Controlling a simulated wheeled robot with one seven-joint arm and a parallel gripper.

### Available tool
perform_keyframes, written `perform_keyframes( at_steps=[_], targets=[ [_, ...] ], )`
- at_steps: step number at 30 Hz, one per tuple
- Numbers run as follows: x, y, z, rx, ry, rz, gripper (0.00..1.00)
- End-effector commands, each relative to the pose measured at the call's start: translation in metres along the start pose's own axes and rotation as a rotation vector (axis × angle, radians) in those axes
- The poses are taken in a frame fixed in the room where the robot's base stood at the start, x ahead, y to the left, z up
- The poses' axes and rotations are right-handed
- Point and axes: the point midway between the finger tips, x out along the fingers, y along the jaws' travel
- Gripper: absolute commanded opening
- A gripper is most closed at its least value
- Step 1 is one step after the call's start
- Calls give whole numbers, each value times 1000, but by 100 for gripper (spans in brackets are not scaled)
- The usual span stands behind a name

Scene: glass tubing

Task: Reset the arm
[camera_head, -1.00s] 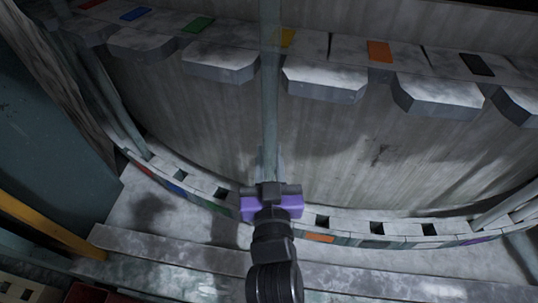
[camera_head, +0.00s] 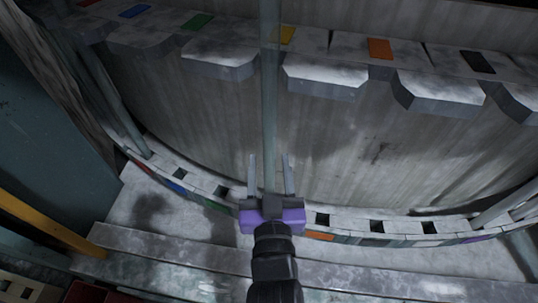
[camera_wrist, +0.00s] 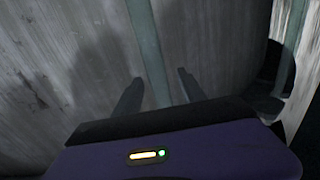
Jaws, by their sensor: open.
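My gripper (camera_head: 269,162) is open, with its two fingers pointing up in the head view, above its purple body. A tall pale glass tube (camera_head: 269,90) runs from the top of the head view down to the gripper and shows between the two fingers. In the wrist view the tube (camera_wrist: 147,45) also passes between the open fingers (camera_wrist: 158,88) without visible contact on either. I cannot tell how far beyond the fingertips it stands. The tube's lower end is hidden behind my gripper.
A curved lower rack (camera_head: 430,228) with square holes and coloured labels runs behind my gripper. Above it, grey ledges (camera_head: 325,80) with coloured tags jut out. More tubes (camera_head: 120,115) stand at the left. A yellow bar (camera_head: 50,225) is at the lower left.

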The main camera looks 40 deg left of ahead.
Motion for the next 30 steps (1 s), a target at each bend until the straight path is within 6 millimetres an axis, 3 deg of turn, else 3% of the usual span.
perform_keyframes(
  at_steps=[3, 9, 20, 24, 27, 30],
  targets=[
    [-21, 0, 2, 3, -1, 0, 48],
    [-43, 0, 1, 1, 0, 0, 48],
    [-49, 0, 0, -2, 2, 0, 48],
    [-50, -2, -17, -11, 59, -10, 48],
    [-67, 9, -33, -1, 124, 3, 48],
    [-92, 32, -28, 16, 140, 47, 48]
  ],
)
